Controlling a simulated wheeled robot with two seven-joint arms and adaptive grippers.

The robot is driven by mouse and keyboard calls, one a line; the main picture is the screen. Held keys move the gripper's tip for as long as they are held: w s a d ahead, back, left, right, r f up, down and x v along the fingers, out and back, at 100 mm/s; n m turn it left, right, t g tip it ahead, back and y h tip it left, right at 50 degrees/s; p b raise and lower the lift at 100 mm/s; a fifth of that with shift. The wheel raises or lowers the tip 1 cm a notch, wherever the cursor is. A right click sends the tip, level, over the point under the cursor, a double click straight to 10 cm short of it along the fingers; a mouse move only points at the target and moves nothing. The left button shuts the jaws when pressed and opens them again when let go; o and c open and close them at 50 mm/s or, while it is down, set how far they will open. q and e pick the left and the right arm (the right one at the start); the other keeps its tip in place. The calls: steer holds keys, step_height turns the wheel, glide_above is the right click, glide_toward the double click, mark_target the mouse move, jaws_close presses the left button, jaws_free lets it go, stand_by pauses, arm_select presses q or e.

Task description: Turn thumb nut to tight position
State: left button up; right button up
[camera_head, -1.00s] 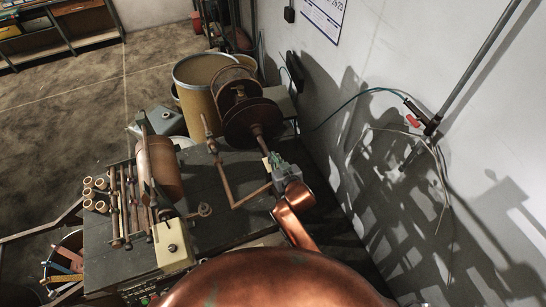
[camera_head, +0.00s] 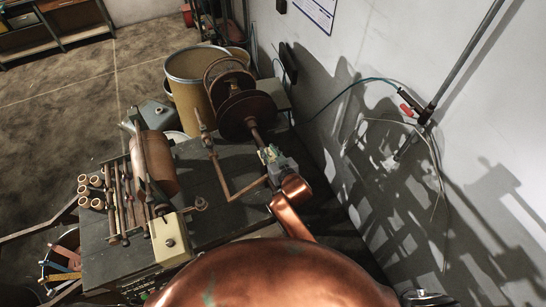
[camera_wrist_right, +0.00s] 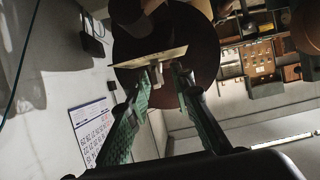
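The winding machine's dark red-brown reel disc (camera_head: 246,115) stands upright, with a shaft (camera_head: 256,135) reaching from it toward my right arm. My right gripper (camera_head: 267,154) is at the near end of this shaft. In the right wrist view its green-padded fingers (camera_wrist_right: 163,78) are spread apart and point at the disc (camera_wrist_right: 165,25). A small pale grey piece (camera_wrist_right: 155,74), possibly the thumb nut, shows between the fingertips, in front of a flat tan bar (camera_wrist_right: 152,59). I cannot tell whether the fingers touch it. My left gripper is not in view.
A dark workbench (camera_head: 215,185) carries a copper-coloured roller (camera_head: 157,160) and a bent rod (camera_head: 221,178) near my right gripper. A large tan drum (camera_head: 190,85) stands behind. The wall (camera_head: 400,180) with a red-handled valve (camera_head: 406,110) is close on the right.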

steer(key=v, duration=1.1)
steer(key=shift+s, duration=0.15)
